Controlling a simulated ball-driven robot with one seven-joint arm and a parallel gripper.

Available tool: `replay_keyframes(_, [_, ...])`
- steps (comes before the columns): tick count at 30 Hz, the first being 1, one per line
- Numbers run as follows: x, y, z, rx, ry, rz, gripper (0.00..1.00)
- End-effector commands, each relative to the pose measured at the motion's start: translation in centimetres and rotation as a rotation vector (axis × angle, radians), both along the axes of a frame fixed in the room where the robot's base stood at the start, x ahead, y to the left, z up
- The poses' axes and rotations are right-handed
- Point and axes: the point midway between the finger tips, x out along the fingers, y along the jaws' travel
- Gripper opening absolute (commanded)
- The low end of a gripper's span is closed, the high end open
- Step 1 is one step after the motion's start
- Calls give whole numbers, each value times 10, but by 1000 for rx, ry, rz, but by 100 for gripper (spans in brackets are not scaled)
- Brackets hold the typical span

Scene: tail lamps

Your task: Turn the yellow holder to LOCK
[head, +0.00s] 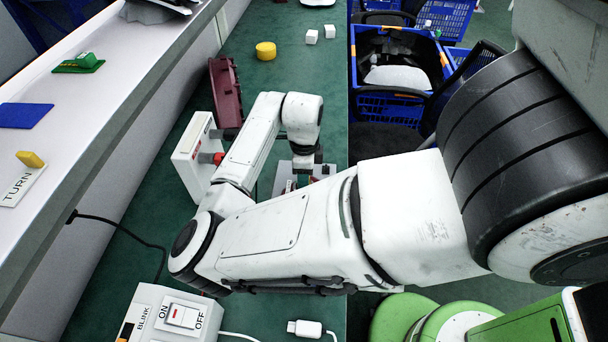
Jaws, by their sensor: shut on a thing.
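My gripper (305,165) points down below the wrist at the middle of the green bench top, over a small grey fixture (325,171) with dark and red parts. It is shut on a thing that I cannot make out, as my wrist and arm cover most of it. No yellow shows between the jaws, and no LOCK mark is readable. Two yellow things show elsewhere. A yellow round piece (265,51) stands at the back of the green top. A small yellow tab (30,159) sits on a white plate marked TURN (22,187) on the left shelf.
A white upright box (188,150) with a red part stands left of my forearm. A dark red tray (225,92) is behind it. A white switch box (160,318) and a white plug (304,328) lie in front. Blue crates (398,104) stand at right.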

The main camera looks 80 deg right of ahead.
Motion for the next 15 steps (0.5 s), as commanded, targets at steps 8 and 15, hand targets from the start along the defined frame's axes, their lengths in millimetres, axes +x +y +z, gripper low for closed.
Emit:
replay_keyframes(8, [-1,1,-4,4,0,-67,6])
replay_keyframes(15, [-1,1,-3,3,0,-65,56])
